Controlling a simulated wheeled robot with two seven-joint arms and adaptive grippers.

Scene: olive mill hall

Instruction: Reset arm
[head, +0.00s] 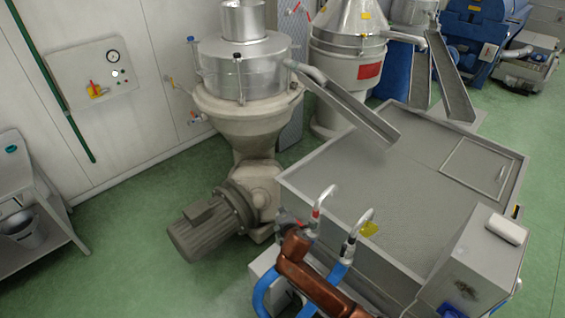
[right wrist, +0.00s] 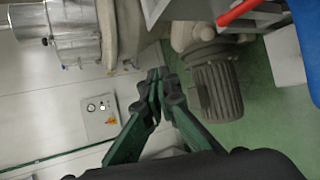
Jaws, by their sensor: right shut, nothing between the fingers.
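My right gripper (right wrist: 160,82) shows in the right wrist view, with green fingers and dark tips. The tips meet and hold nothing. Behind it are pale wall panels and green floor, and the grey ribbed motor (right wrist: 216,90) is to its right in the picture. I cannot make out the right gripper clearly in the head view. My left gripper is in neither view.
A steel centrifuge (head: 240,70) with its motor (head: 210,228) stands left of a wide steel tank (head: 400,165). A wall panel (head: 95,72) hangs at left. Green floor (head: 130,255) is clear at lower left.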

